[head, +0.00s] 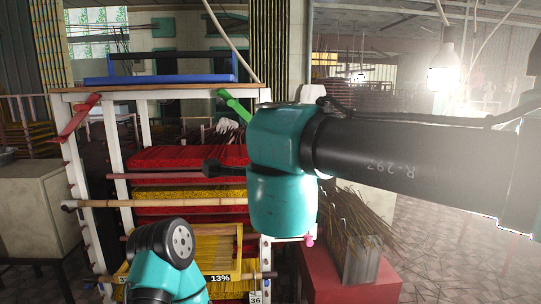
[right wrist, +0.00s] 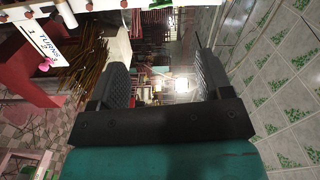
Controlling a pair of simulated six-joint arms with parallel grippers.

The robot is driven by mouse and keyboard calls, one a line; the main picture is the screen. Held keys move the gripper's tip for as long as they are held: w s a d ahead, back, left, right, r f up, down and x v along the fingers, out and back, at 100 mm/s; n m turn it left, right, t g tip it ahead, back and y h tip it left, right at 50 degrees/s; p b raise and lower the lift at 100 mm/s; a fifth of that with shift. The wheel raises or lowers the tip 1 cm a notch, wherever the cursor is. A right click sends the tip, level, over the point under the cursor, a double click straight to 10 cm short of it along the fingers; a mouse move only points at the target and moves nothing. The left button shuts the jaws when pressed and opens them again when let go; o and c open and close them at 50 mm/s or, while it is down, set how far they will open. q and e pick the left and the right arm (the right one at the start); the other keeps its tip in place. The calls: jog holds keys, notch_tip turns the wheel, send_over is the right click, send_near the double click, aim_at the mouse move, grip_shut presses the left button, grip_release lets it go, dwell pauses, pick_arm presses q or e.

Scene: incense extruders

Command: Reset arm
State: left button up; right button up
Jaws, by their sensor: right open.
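My right arm crosses the head view from the right, its teal wrist part in front of the rack's right side. Only a teal and black part of my left arm shows at the bottom of the head view, in front of the rack's lower shelves. My left gripper is out of view.
A white-framed rack (head: 107,140) holds red incense layers (head: 170,157) and yellow incense layers (head: 165,192). A blue tray (head: 160,78) sits on top. A red box (head: 328,280) with an incense bundle (head: 352,215) stands right of it; the bundle also shows in the right wrist view (right wrist: 85,65). Tiled floor lies right.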

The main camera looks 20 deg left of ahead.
jog(key=w+d+f+n+g+h, duration=0.1)
jog(key=w+d+f, duration=0.25)
jog(key=f, duration=0.35)
jog(key=w+d+f+n+g, duration=0.15)
jog(key=w+f, duration=0.25)
jog(key=f, duration=0.4)
jog(key=w+d+f+n+h, duration=0.1)
jog(key=w+d+f, duration=0.25)
jog(key=f, duration=0.35)
jog(key=w+d+f+n+g, duration=0.1)
jog(key=d+f, duration=0.3)
jog(key=f, duration=0.3)
jog(key=d+f+n+g, duration=0.1)
jog(key=d+f, duration=0.2)
jog(key=f, duration=0.4)
jog(key=w+d+f+n+g, duration=0.1)
jog(key=d+f+n+g, duration=0.1)
jog(key=d+f, duration=0.35)
jog(key=s+d+f+n+g+h, duration=0.15)
jog(key=s+d+f, duration=0.35)
jog(key=f, duration=0.6)
jog(key=s+d+f+g+y, duration=0.1)
jog(key=s+d+f+g, duration=0.25)
jog(key=s+f, duration=0.45)
jog(key=s+d+f+n+g, duration=0.1)
jog(key=s+d+f+g, duration=0.3)
jog(key=s+f, duration=0.8)
jog(key=shift+s+d+f+n+g, duration=0.25)
jog(key=shift+s+d+n+g, duration=0.15)
jog(key=shift+s+d, duration=0.55)
